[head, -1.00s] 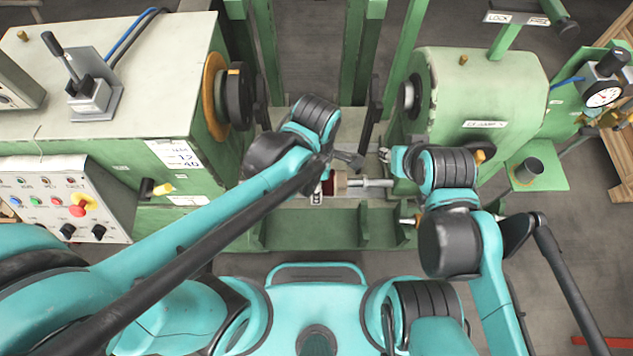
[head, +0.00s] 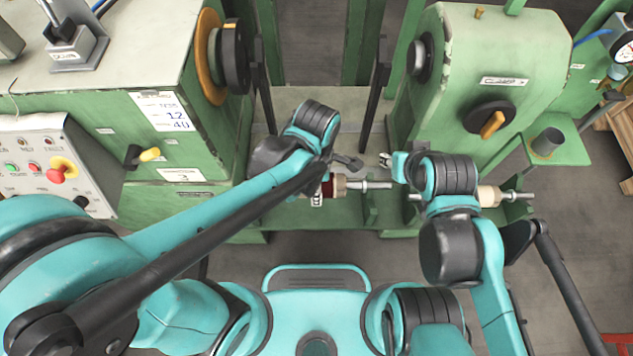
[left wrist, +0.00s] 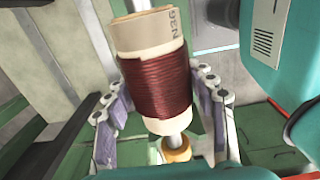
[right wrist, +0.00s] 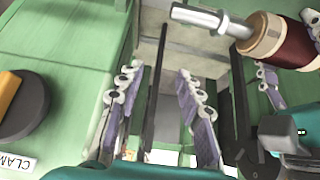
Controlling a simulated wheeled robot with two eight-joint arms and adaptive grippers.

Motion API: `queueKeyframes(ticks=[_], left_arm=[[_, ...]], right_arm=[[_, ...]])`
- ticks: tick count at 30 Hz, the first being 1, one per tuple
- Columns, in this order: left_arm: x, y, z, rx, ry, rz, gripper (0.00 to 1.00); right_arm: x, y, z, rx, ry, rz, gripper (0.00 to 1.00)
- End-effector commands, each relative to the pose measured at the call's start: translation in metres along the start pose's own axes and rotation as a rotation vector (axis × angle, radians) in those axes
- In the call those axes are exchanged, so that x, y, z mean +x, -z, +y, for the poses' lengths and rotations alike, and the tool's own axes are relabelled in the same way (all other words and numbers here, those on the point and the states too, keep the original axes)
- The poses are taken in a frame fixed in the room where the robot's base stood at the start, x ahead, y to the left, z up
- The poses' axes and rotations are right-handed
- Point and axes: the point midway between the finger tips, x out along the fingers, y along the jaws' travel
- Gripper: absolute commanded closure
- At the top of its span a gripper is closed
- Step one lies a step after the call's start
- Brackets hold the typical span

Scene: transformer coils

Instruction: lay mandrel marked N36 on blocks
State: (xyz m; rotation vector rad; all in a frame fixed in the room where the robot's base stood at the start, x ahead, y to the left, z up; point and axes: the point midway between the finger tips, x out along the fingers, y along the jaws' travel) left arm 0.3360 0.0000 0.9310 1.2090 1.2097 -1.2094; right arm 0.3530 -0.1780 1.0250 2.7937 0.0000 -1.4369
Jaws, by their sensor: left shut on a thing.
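The mandrel marked N36 has a cream tube, a dark red coil (left wrist: 157,85) and a metal shaft. In the left wrist view it lies between the pads of my left gripper (left wrist: 165,115), which is shut on it. In the head view my left gripper (head: 335,178) partly hides it, and its shaft (head: 370,185) points right, above green frame parts. The right wrist view shows the shaft and cream end (right wrist: 262,40) at upper right. My right gripper (right wrist: 162,100) is open and empty. In the head view it is right of the shaft (head: 390,161). I cannot clearly make out the blocks.
A second cream mandrel (head: 488,196) lies at the right, partly hidden by my right arm. Green machine housings stand at left (head: 165,110) and right (head: 470,80), with dark upright bars (head: 375,100) between them. A control panel (head: 50,165) is at far left.

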Motion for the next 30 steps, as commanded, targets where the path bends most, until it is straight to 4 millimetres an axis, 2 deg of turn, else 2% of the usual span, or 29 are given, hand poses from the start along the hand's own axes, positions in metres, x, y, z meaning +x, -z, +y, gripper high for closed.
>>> queueKeyframes(ticks=[3,16,21,30], left_arm=[[0.015,0.0,0.0,0.0,0.0,0.0,1.0],[0.056,0.0,0.0,0.0,0.0,0.0,1.0],[0.063,0.0,0.0,0.0,0.0,0.0,1.0],[0.064,0.0,0.0,0.0,0.0,0.0,1.0]], right_arm=[[0.011,-0.008,0.0,0.0,0.0,0.0,0.64],[0.039,-0.028,0.0,0.0,0.0,0.0,0.64],[0.044,-0.032,0.0,0.0,0.0,0.0,0.64],[0.044,-0.032,0.0,0.0,0.0,0.0,0.64]])
